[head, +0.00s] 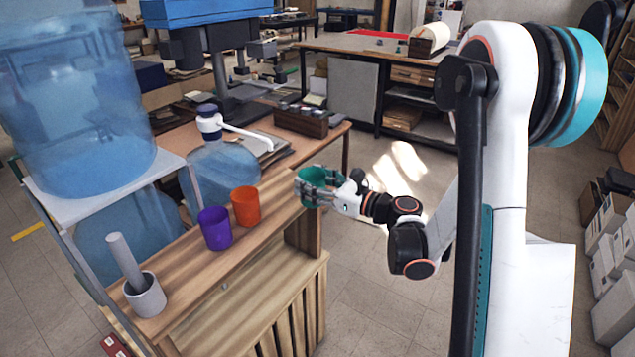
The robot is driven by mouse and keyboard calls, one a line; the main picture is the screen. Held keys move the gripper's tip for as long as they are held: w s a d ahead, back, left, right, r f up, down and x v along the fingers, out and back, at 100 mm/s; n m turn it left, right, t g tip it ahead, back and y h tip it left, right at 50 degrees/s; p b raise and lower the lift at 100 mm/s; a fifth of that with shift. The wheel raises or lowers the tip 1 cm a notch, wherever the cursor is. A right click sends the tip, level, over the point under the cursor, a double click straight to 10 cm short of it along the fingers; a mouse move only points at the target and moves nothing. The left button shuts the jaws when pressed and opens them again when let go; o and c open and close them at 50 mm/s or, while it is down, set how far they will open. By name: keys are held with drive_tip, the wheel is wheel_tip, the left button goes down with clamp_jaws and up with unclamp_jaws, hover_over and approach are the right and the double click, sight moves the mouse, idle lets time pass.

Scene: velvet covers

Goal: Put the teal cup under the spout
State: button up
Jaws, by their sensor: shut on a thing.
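The teal cup (313,175) is at the right end of the wooden counter, about upright, its open top showing. My gripper (322,187) reaches it from the right and is shut on it, with fingers around its side. I cannot tell whether the cup's base touches the counter. The white spout (248,137) juts right from a pump with a dark blue top, on a blue water jug (222,168) behind the counter. The cup is to the right of the spout and lower in the picture, not beneath its tip.
An orange cup (246,206) and a purple cup (215,228) stand left of the teal cup on the wooden counter (190,277). A grey mortar with pestle (145,295) stands farther left. A large blue water bottle (75,100) rises at the left. Open floor lies right of the counter.

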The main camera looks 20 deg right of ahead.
drive_tip(key=shift+w+a+f, duration=0.35)
drive_tip(key=shift+w+a, duration=0.15)
drive_tip(key=shift+w, duration=0.15)
drive_tip(key=shift+w+a+f, duration=0.3)
drive_tip(key=shift+w+a, duration=0.15)
drive_tip(key=shift+w, duration=0.25)
drive_tip(key=shift+w+a+f, duration=0.35)
drive_tip(key=shift+w+a, duration=0.15)
drive_tip(key=shift+w, duration=0.15)
drive_tip(key=shift+f+b+x, duration=0.15)
drive_tip(key=shift+b+x, duration=0.2)
drive_tip(key=shift+x, duration=1.05)
drive_tip(key=shift+f+b+x, duration=0.2)
drive_tip(key=shift+b+x, duration=0.2)
drive_tip(key=shift+x, duration=1)
drive_tip(key=shift+f+b+x, duration=0.15)
drive_tip(key=shift+b+x, duration=0.2)
drive_tip(key=shift+x, duration=1.05)
drive_tip(key=shift+f+b, duration=0.45)
drive_tip(key=shift+f, duration=0.05)
drive_tip(key=o, duration=1.2)
